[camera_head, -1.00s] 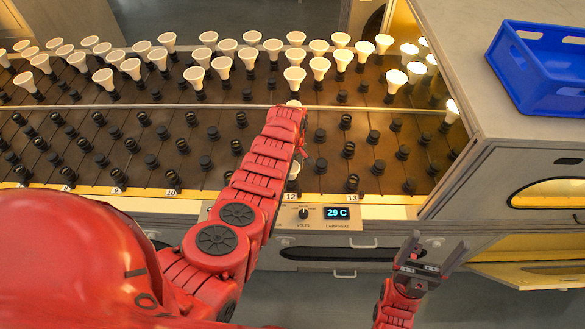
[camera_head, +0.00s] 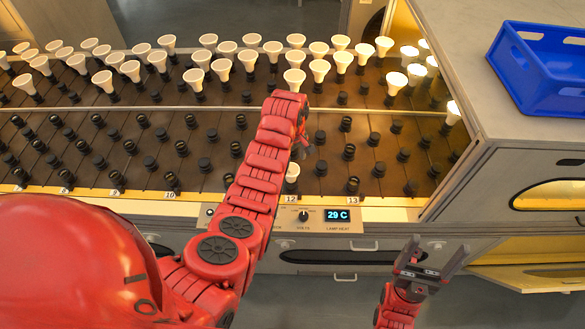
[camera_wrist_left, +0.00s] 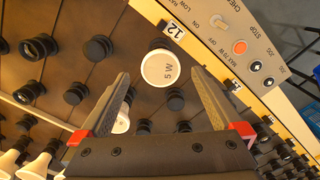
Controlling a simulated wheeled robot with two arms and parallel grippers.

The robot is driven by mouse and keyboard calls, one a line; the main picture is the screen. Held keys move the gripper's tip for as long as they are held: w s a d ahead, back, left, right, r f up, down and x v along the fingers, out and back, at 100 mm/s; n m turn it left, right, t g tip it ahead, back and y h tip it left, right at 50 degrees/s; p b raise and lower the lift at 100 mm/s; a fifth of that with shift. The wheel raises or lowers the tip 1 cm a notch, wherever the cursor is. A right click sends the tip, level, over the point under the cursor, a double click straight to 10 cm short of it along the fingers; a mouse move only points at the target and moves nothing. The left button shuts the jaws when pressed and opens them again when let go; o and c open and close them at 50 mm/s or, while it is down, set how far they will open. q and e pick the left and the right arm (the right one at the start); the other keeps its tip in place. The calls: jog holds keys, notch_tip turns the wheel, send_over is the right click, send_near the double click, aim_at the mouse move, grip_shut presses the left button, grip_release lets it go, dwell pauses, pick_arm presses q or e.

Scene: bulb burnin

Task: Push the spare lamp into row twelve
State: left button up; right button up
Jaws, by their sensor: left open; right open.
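A white lamp (camera_head: 292,172) stands at the front end of the row marked 12 (camera_head: 290,199). In the left wrist view this lamp (camera_wrist_left: 160,72) shows its face marked "5 W", beside the 12 label (camera_wrist_left: 172,30). My left gripper (camera_head: 302,143) is over the same row, mostly hidden by its own red arm. In the wrist view its fingers (camera_wrist_left: 160,80) are apart, with the lamp beyond and between the tips; I cannot tell its height above the lamp. A second white lamp (camera_wrist_left: 122,123) is partly covered by the left finger. My right gripper (camera_head: 427,258) is open and empty, before the bench.
Several white lamps (camera_head: 195,78) fill the back rows; some at the right glow. Dark sockets (camera_head: 205,164) cover the front rows. A control panel (camera_head: 318,215) reads 29 C. A blue crate (camera_head: 545,75) sits on the grey cabinet (camera_head: 462,95) at the right.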

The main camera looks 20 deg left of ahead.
pick_arm(q)
notch_tip(320, 180, up, 5)
jog(key=shift+w+f, duration=0.1)
jog(key=shift+f, duration=0.1)
notch_tip(320, 180, up, 7)
jog(key=p, duration=0.3)
jog(key=shift+p, duration=0.35)
